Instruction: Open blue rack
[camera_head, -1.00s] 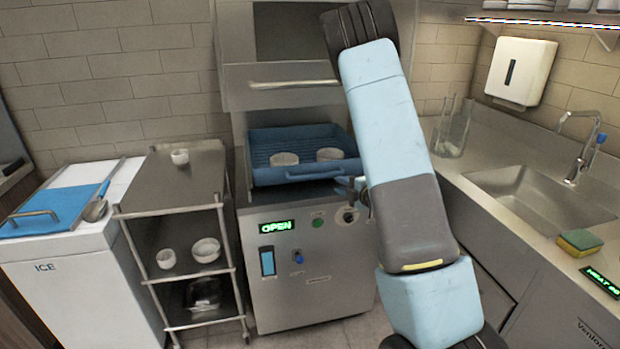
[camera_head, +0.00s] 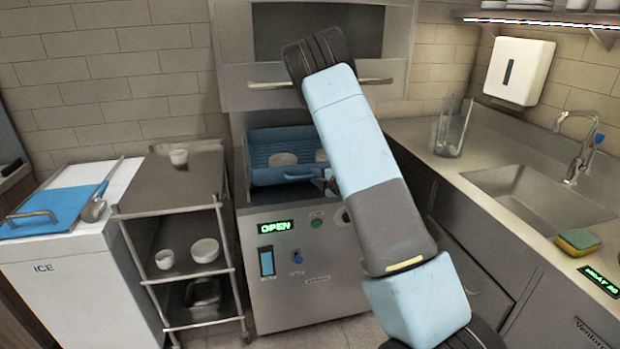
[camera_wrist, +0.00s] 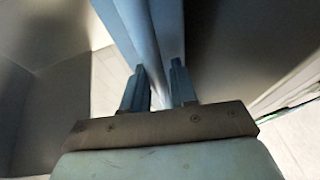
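The blue rack (camera_head: 262,176) sits in the opening of the steel washer, below its raised hood. It holds white bowls, and a blue handle bar runs along its front. My arm hides its right end. My gripper (camera_head: 329,182) is at the right part of the rack's front, beside the handle, partly hidden by my arm. In the wrist view my gripper (camera_wrist: 158,75) has its two fingers apart, with a long blue-grey edge of the rack (camera_wrist: 148,35) running up from between them. I cannot tell whether the fingers touch it.
The washer front (camera_head: 290,290) carries a green OPEN display (camera_head: 275,227). A steel cart (camera_head: 180,205) with bowls and a white ICE chest (camera_head: 75,290) stand left. A sink counter (camera_head: 470,180) with glasses (camera_head: 450,135) stands right. The hood's bar handle (camera_head: 265,86) is above the rack.

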